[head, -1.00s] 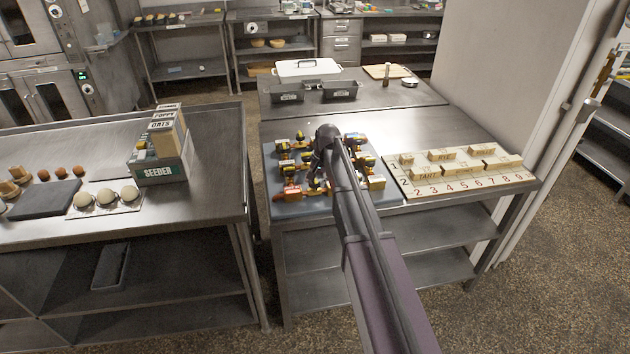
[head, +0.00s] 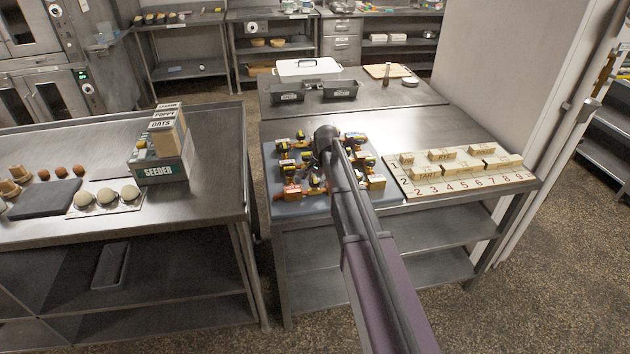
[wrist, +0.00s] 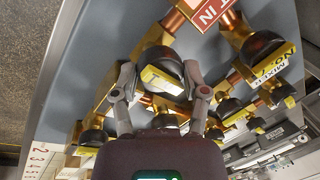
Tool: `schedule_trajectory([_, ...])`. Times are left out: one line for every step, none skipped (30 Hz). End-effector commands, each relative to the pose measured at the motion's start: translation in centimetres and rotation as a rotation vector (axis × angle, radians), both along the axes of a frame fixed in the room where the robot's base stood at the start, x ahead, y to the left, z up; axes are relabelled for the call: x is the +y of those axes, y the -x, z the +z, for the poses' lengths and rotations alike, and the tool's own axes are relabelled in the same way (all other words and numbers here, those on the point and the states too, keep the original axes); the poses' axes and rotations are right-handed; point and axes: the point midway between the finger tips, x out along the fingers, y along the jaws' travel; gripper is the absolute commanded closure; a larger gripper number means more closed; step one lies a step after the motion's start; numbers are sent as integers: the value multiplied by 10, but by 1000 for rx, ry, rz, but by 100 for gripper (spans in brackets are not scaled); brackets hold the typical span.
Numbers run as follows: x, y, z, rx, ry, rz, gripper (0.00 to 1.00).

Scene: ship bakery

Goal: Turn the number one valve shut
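A blue-grey panel (head: 300,208) lies on the steel table and bears copper pipes and several valves with black knobs and yellow labels. My gripper (wrist: 159,72) is over the panel, its two fingers apart. A black valve knob with a yellow label (wrist: 162,80) shows between the fingertips; I cannot tell whether they touch it, and its label is unreadable. Another valve knob (wrist: 264,46) at the right of the wrist view has a label starting "MIXER NO."; its number is unclear. In the head view my arm hides part of the panel, and my gripper is mostly hidden.
A numbered board (head: 462,186) with wooden blocks lies right of the panel. Dark tins (head: 338,90) and a white lidded container (head: 307,69) stand behind. On the left table (head: 215,160) stand a seeder box (head: 165,172) and dough balls. A floor gap separates the tables.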

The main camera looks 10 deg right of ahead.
Motion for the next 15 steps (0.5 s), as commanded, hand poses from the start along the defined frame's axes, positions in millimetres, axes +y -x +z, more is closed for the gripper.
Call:
schedule_trajectory([-1,-1,0,-2,2,-4,30])
schedule_trajectory([-1,-1,0,-2,2,-4,21])
schedule_trajectory([-1,0,0,-1,1,-3,9])
schedule_trajectory([-1,-1,0,-1,1,-3,8])
schedule_trajectory([-1,-1,0,-1,1,-2,8])
schedule_trajectory([-1,-1,0,-1,1,-2,8])
schedule_trajectory([-1,0,0,-1,1,-2,8])
schedule_trajectory([-1,-1,0,-1,1,-2,8])
schedule_trajectory([-1,0,0,-1,1,-1,8])
schedule_trajectory([-1,0,0,-1,1,-1,8])
schedule_trajectory([-1,0,0,-1,1,-1,8])
schedule_trajectory([-1,0,0,-1,1,-1,8])
schedule_trajectory([-1,0,0,-1,1,-1,8])
schedule_trajectory([-1,0,0,-1,1,-1,8])
schedule_trajectory([-1,0,0,-1,1,0,8])
